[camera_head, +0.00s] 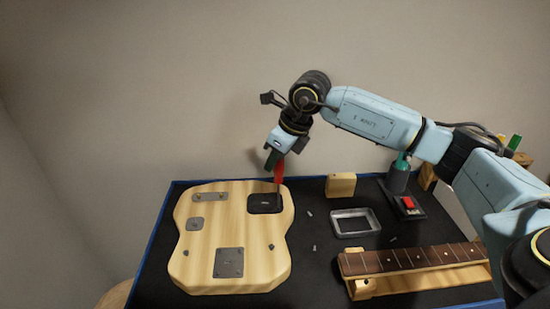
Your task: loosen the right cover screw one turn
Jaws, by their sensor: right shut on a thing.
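A pale wooden guitar body (215,240) lies on the dark mat at the left. A black cover (262,206) sits at its upper right; its screws are too small to make out. My right gripper (273,160) is above the cover, shut on a red-handled screwdriver (279,173). The screwdriver points down, nearly upright. Its thin shaft reaches the right part of the cover; I cannot tell if the tip is seated in the right cover screw. My left gripper is not in view.
A grey metal tray (354,222) and a wooden block (341,186) stand right of the body. Small loose parts lie between body and tray. A guitar neck (410,259) rests on a wooden support at front right. A device with a red button (408,203) stands behind it.

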